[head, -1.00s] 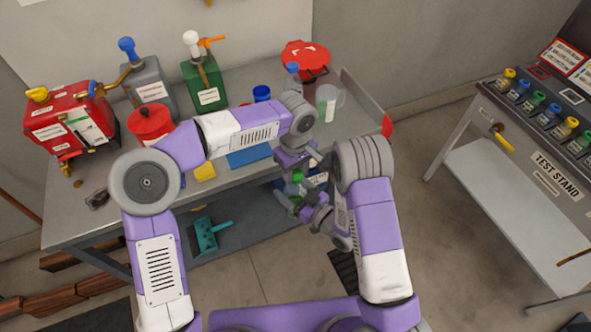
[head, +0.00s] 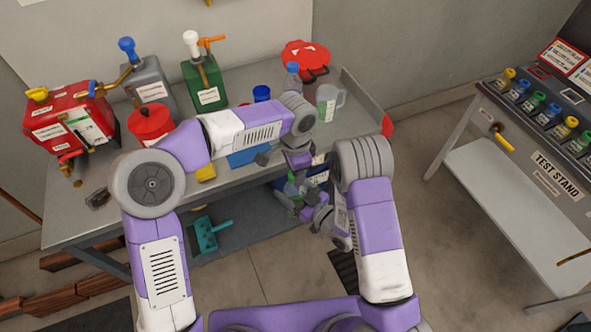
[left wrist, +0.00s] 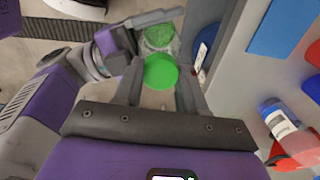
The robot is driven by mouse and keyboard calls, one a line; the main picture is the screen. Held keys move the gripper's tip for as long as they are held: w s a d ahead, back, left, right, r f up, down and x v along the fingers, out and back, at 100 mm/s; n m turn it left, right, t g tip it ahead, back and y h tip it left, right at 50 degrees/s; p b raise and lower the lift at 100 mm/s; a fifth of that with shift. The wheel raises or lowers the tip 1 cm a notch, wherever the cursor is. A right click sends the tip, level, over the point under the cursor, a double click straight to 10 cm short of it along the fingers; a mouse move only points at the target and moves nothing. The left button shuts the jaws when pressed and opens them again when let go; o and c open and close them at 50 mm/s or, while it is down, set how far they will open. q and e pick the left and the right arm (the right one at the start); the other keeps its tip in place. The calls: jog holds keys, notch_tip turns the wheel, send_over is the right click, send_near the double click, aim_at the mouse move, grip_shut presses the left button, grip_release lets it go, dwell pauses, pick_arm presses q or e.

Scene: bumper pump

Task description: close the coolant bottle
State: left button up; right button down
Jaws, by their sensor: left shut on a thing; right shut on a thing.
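The coolant bottle (head: 291,188), clear with green in it, is in front of the bench's edge in the head view, partly hidden by my grippers. It also shows in the left wrist view (left wrist: 156,38). My right gripper (head: 298,198) is shut on the bottle from the side. The round green cap (left wrist: 161,72) lies between the fingertips of my left gripper (left wrist: 160,80), which is shut on it. The cap overlaps the near end of the bottle in the left wrist view; I cannot tell whether they touch. In the head view my left arm hides the cap.
The bench (head: 240,92) holds a red can (head: 65,128), a grey can (head: 150,88), a green can (head: 205,85), red funnel-like lids, a clear jug (head: 330,103) and a blue-capped bottle (head: 292,78). A blue container (head: 318,175) stands close behind my grippers. A test stand (head: 540,130) is at right.

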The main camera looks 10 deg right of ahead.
pick_arm(q)
jog(key=m, duration=0.7)
jog(key=shift+m, duration=0.3)
jog(key=m, duration=0.6)
jog(key=shift+m, duration=0.4)
jog(key=o, duration=1.2)
jog(key=shift+o, duration=0.2)
notch_tip(320, 180, up, 12)
jog(key=shift+f, duration=0.1)
